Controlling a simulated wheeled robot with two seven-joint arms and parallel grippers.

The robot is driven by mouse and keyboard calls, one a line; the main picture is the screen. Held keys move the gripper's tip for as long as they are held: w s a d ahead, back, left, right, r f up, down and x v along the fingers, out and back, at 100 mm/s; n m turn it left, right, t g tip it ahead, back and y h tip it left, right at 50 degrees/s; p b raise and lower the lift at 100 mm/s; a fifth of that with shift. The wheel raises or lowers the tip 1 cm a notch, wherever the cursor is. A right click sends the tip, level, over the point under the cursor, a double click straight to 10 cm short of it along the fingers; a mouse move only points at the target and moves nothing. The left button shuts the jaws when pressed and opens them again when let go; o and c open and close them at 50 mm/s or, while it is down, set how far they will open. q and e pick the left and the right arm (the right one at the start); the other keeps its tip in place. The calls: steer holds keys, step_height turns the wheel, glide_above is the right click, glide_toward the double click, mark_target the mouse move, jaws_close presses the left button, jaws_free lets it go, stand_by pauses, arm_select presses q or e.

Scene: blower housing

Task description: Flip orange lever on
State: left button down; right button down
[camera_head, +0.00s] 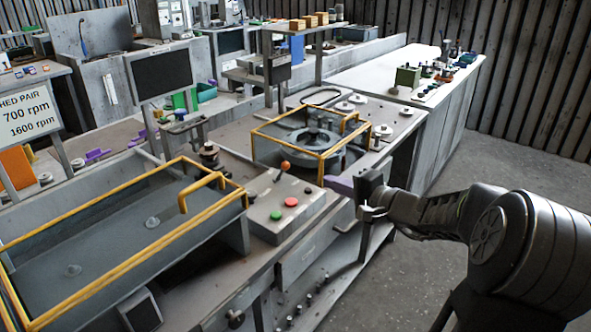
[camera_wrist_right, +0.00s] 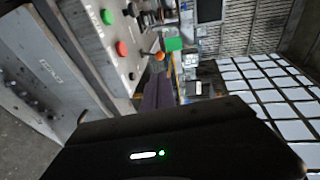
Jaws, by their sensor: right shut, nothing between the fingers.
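The orange lever (camera_head: 284,166) is a short stick with a round orange knob at the back of a grey control box (camera_head: 262,222). It leans a little to the right in the head view. The box also carries a red button (camera_head: 291,202) and a green button (camera_head: 276,215). In the right wrist view the orange knob (camera_wrist_right: 159,56) shows just beyond the fingertips. My right gripper (camera_head: 338,185), with purple fingers, is shut and empty, to the right of the lever and apart from it in the head view. The purple fingers (camera_wrist_right: 158,92) appear together in the wrist view. My left gripper is out of view.
A yellow-railed blower housing (camera_head: 318,140) stands behind the box, close to my right gripper. A yellow-railed tank (camera_head: 110,235) lies to the left. A monitor (camera_head: 160,72) and a white rpm sign (camera_head: 28,113) stand farther back. Floor to the right is clear.

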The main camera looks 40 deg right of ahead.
mark_target(289, 166)
steer(key=p+x, duration=0.3)
steer(key=x, duration=0.9)
steer(key=shift+w+a+f+p, duration=0.1)
steer(key=shift+w+a+p, duration=0.05)
steer(key=shift+w+p, duration=0.2)
steer(key=shift+w+f, duration=0.2)
steer(key=shift+w, duration=0.45)
steer(key=shift+r, duration=0.1)
